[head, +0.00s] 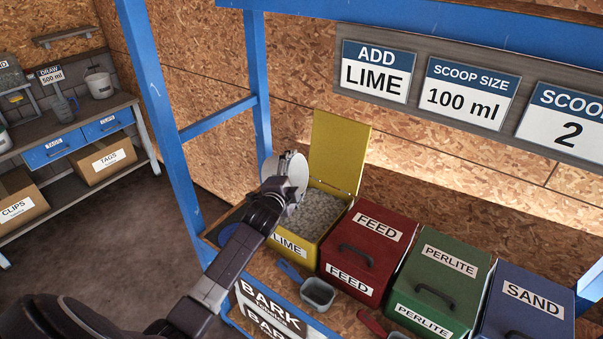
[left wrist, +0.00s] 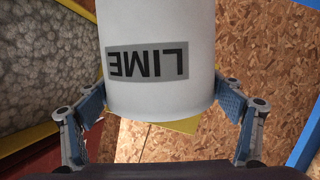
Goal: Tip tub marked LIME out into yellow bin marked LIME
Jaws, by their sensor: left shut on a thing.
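My left gripper (head: 283,188) is shut on a white tub (head: 294,166), with one finger on each side of it. In the left wrist view the tub (left wrist: 160,28) shows its LIME label upside down. The yellow bin (head: 284,243) marked LIME stands with its lid (head: 338,150) raised. Grey granular material fills much of it. The tub is above or beside the bin's left back part, in front of the wall; its exact height and tilt I cannot tell. The tub's mouth and contents are hidden. My right gripper is not in view.
Closed red FEED (head: 368,250), green PERLITE (head: 440,278) and blue SAND (head: 524,300) bins stand to the right. A grey scoop (head: 318,293) lies in front of the bins. A blue frame post (head: 165,120) rises at left. A sign board (head: 468,92) hangs above.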

